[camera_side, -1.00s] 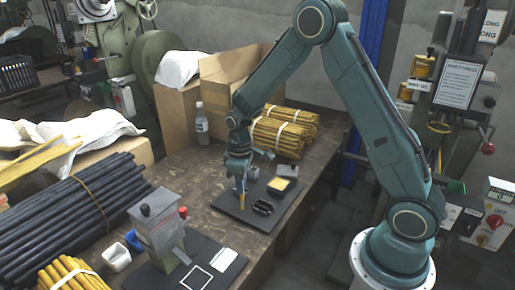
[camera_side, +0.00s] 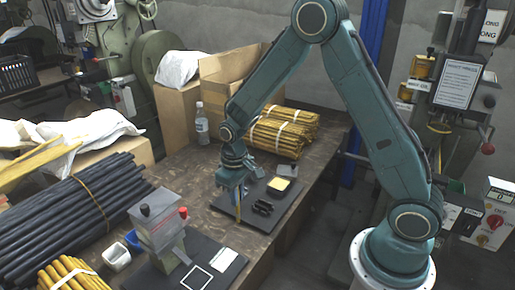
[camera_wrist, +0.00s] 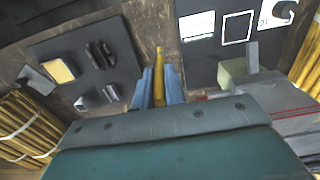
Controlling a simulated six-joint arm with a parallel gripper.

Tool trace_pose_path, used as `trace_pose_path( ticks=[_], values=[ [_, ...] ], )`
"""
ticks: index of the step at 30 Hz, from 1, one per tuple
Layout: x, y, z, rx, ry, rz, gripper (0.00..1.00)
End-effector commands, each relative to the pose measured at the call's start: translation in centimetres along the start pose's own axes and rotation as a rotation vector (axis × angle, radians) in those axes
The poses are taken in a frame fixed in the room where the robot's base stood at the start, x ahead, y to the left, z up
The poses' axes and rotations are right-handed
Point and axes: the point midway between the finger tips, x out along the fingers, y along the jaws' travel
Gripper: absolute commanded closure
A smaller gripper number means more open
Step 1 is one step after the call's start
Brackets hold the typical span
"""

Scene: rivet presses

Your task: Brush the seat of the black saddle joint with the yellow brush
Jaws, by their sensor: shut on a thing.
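My gripper (camera_side: 235,187) is shut on the yellow brush (camera_side: 238,209), which points down over the left edge of a dark mat (camera_side: 228,203). In the wrist view, the brush (camera_wrist: 159,72) sticks out between the blue fingers (camera_wrist: 158,88). The black saddle joint (camera_side: 262,208) lies on the mat just right of the brush, apart from it. In the wrist view, the black joint (camera_wrist: 100,55) is left of the brush, and its seat is too small to make out clearly. Whether the brush tip touches the mat cannot be told.
A yellow-topped block (camera_side: 279,184) and a grey block (camera_side: 288,170) stand behind the joint. Small grey pieces (camera_wrist: 82,103) lie near it. A second dark mat (camera_side: 212,255) with a white frame and a grey block stand lies in front. Tied yellow rods (camera_side: 285,130) lie behind.

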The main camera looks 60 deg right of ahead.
Motion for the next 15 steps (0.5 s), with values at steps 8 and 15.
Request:
trace_pose_path(
  ticks=[8, 15],
  values=[
    [-0.1, 5.0, -1.6, 0.008, 0.001, 0.0, 1.0],
    [-0.3, 11.0, -2.6, 0.008, 0.001, 0.0, 1.0]
  ],
)
